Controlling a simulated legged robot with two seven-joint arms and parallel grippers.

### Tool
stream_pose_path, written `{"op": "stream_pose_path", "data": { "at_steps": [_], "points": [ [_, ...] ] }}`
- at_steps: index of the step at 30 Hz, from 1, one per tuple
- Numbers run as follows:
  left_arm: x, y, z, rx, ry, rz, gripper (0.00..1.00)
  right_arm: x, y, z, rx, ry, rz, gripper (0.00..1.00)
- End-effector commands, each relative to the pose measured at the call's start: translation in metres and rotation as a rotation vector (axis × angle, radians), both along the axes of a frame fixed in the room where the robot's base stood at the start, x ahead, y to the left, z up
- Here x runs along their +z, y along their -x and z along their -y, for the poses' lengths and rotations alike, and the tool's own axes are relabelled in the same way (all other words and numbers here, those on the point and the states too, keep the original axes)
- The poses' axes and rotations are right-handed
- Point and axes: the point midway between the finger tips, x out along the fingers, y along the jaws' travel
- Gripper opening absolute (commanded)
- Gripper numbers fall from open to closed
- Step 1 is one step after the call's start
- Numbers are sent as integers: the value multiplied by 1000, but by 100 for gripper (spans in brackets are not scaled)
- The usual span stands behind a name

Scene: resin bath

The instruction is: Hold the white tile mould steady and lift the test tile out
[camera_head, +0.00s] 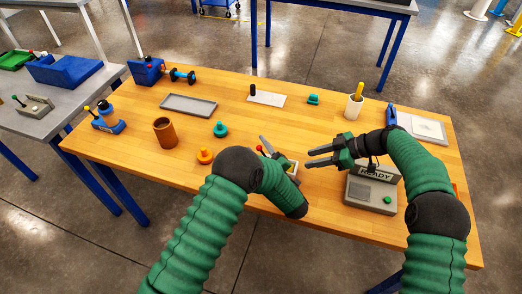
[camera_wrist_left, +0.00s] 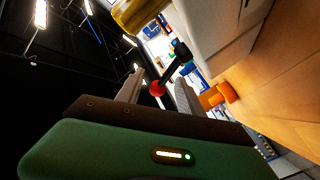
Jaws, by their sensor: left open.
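The white tile mould (camera_head: 293,168) sits near the table's front edge, mostly hidden behind my left gripper and forearm. Its pale side (camera_wrist_left: 215,30) fills the upper right of the left wrist view. A black lever with a red knob (camera_wrist_left: 157,88) stands beside it, and the knob shows between the fingers of my open left gripper (camera_wrist_left: 158,92). In the head view my left gripper (camera_head: 272,152) is at the mould's left side. My right gripper (camera_head: 318,156) is open and empty, just right of the mould, fingers pointing left. I cannot make out the test tile.
A grey box marked READY (camera_head: 372,190) stands below my right wrist. An orange knobbed piece (camera_head: 205,156) and a teal one (camera_head: 220,129) stand left of the mould. A brown cup (camera_head: 165,132), grey tray (camera_head: 188,105) and white cup (camera_head: 354,106) stand farther off.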

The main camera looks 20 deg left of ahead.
Motion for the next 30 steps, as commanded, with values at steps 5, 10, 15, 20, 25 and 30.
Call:
{"op": "stream_pose_path", "data": {
  "at_steps": [5,10,15,20,25,30],
  "points": [
    [0,0,1,0,0,0,24,0,0,1,-1,0,-1,36],
    [0,0,1,-1,1,-1,2,0,0,0,-1,0,-1,36],
    [0,0,1,-1,1,-1,0,0,0,0,-1,0,-1,36],
    [0,0,1,-1,1,-1,0,0,0,0,-1,0,-1,36],
    [0,0,0,0,1,-1,0,0,0,0,-1,0,-1,36],
    [-1,0,0,0,1,-1,0,0,0,0,-1,0,-1,36]
  ]
}}
